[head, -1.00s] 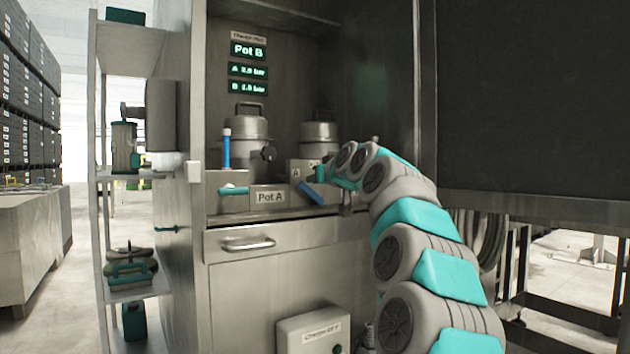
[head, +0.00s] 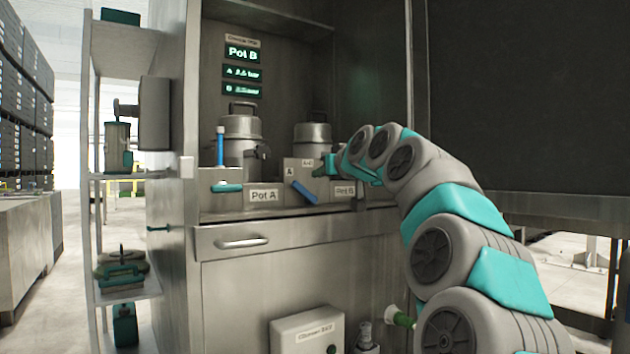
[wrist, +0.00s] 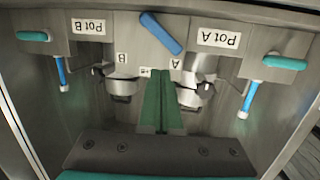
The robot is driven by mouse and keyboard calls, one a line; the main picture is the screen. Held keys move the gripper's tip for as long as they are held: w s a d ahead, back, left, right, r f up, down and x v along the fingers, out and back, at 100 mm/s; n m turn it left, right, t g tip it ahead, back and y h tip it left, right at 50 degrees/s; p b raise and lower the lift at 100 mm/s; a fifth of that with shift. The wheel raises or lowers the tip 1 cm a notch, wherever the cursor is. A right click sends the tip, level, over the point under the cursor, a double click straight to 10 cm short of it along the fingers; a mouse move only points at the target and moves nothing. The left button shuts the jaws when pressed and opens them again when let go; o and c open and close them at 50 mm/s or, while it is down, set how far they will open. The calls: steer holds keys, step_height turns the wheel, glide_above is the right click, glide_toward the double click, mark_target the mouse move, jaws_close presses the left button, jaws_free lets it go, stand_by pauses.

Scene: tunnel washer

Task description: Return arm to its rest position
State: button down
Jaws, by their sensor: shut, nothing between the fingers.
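My arm reaches from the lower right of the head view toward the cabinet's pot shelf. My gripper (head: 322,168) is at its end, in front of the pots. In the wrist view its two green fingers (wrist: 161,98) lie together, shut and empty. The wrist view is upside down and shows the blue selector lever (wrist: 161,33) beyond the fingertips, apart from them. The lever also shows tilted in the head view (head: 304,192). Two steel pots (head: 242,135) (head: 313,135) stand behind the front panel.
Label Pot A (head: 263,196) and label Pot B (head: 345,191) mark the panel. A teal handle (head: 227,187) and a blue upright tube (head: 220,146) are at the left. A drawer (head: 243,242) is below. A shelf rack (head: 125,178) stands left; a dark panel (head: 530,95) is right.

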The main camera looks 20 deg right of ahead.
steer(key=s, duration=0.2)
steer(key=shift+s+d+r, duration=0.15)
steer(key=shift+s+r, duration=0.15)
steer(key=shift+s, duration=0.05)
steer(key=s+a+f+n+g+y+p, duration=0.1)
steer(key=s+a+f+g, duration=0.5)
steer(key=f, duration=0.7)
steer(key=s+a+f+g+p, duration=0.1)
steer(key=s+a+f+g, duration=0.2)
steer(key=s+a+f, duration=0.8)
steer(key=s+d+f+m+g+h+p, duration=0.1)
steer(key=s+f+g, duration=0.3)
steer(key=s+f, duration=0.8)
steer(key=s+d+f+m+g+h+p, duration=0.1)
steer(key=s+d+f+g, duration=0.3)
steer(key=s+f, duration=0.8)
steer(key=s+g, duration=0.1)
steer(key=s, duration=0.6)
steer(key=shift+f+h, duration=0.3)
steer(key=shift+f, duration=0.1)
